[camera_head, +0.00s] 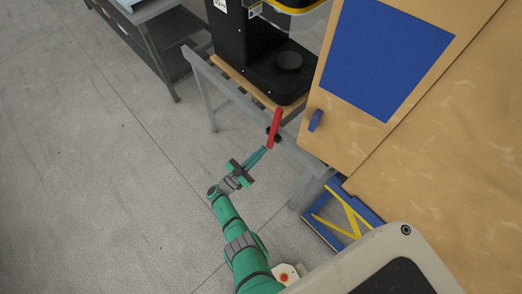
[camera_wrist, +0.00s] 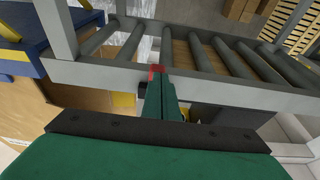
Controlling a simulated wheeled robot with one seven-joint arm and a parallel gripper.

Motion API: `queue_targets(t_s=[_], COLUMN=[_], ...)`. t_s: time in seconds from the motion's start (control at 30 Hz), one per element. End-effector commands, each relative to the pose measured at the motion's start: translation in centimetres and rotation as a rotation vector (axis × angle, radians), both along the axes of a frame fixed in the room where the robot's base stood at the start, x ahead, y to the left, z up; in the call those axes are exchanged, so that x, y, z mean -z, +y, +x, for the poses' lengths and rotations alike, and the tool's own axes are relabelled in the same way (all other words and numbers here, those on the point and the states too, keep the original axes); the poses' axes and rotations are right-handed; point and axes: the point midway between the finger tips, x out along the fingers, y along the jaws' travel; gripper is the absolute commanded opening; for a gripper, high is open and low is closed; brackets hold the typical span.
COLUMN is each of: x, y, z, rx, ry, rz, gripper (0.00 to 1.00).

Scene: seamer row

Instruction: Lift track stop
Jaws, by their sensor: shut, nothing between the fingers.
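The track stop looks to be the red lever (camera_head: 276,122) in the head view. It stands tilted at the front edge of the frame below the black machine, with a small dark knob beside it. My gripper (camera_head: 264,150) is at its lower end, fingers shut and pointing at it; I cannot tell whether they touch. In the wrist view the shut fingers (camera_wrist: 163,98) reach toward the grey rail, and a small red piece of the lever (camera_wrist: 156,69) shows just beyond their tips. The rest of the lever is hidden there.
A black machine (camera_head: 255,45) stands behind the lever. A blue and yellow frame (camera_head: 345,215) is below. Grey rollers (camera_wrist: 195,52) lie beyond the rail. Open floor is left.

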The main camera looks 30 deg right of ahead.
Motion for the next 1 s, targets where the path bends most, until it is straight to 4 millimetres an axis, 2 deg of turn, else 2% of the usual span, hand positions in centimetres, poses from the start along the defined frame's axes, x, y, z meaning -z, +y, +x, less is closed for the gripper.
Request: queue_targets(t_s=[0.2, 0.33, 0.6, 0.9, 1.0], x=[1.1, 1.6, 2.1, 2.1, 3.1], y=[4.7, 6.9, 8.3, 9.3, 9.2], z=[-1.1, -1.6, -2.4, -2.3, -2.9], rx=[-0.014, -0.017, -0.004, -0.017, -0.013], ry=[0.003, 0.0, -0.002, -0.002, 0.027], rz=[-0.014, -0.022, -0.026, -0.027, -0.003], gripper=[0.0, 0.0, 0.0, 0.0, 0.0])
